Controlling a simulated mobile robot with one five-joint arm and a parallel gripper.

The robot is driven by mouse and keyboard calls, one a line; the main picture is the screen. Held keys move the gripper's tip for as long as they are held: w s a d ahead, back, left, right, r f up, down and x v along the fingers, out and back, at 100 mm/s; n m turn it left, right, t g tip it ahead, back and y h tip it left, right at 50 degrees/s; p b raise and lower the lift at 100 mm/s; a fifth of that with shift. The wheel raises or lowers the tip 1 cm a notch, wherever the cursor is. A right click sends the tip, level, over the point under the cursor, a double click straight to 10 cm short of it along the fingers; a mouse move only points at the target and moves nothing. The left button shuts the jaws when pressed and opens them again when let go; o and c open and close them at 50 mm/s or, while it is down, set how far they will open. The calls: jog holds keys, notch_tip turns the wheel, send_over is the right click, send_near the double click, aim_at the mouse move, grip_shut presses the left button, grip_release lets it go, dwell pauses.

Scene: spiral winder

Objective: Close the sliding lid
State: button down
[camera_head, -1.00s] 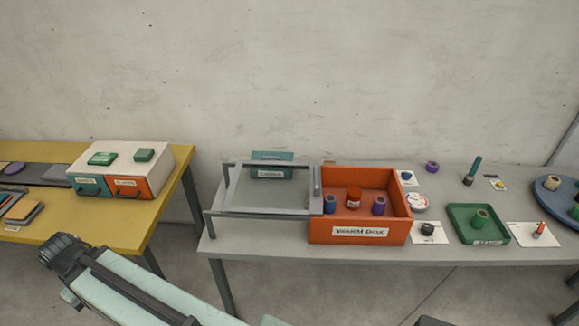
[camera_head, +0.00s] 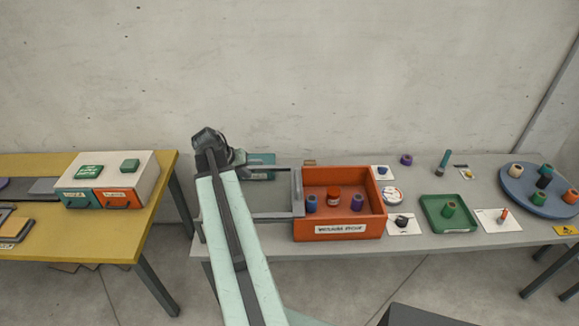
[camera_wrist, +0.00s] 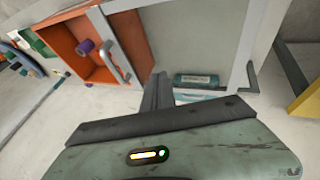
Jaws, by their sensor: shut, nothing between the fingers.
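The orange box (camera_head: 340,227) stands on the grey table with its top open, and spools show inside. The grey sliding lid (camera_head: 272,204) lies on rails to the left of the box, leaving the box uncovered. Its upright handle (camera_head: 298,192) is at the lid edge nearest the box. My arm hides the left part of the lid. My gripper (camera_head: 240,157) is above the lid's far left side, shut and empty. In the wrist view, my gripper (camera_wrist: 158,78) points between the lid handle (camera_wrist: 113,52) and a teal block, apart from the handle.
A green tray (camera_head: 432,219), small cards and a blue round tray (camera_head: 515,198) stand right of the box. A yellow table (camera_head: 100,240) with a drawer unit (camera_head: 140,180) is at the left.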

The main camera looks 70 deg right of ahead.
jog(key=s+d+r+m, duration=0.2)
jog(key=s+d, duration=0.3)
jog(key=s, duration=0.1)
jog(key=shift+g, duration=0.5)
jog(key=b+x, duration=0.8)
jog(key=x, duration=0.2)
jog(key=shift+w+f, duration=0.15)
jog(key=s, duration=0.1)
jog(key=s+d, duration=0.1)
jog(key=s, duration=0.1)
jog(key=shift+d+f+b, duration=0.1)
jog(key=shift+f+b, duration=0.05)
jog(key=shift+b, duration=0.2)
jog(key=shift+s+d+h, duration=0.2)
jog(key=shift+s+h, duration=0.1)
jog(key=shift+s, duration=0.1)
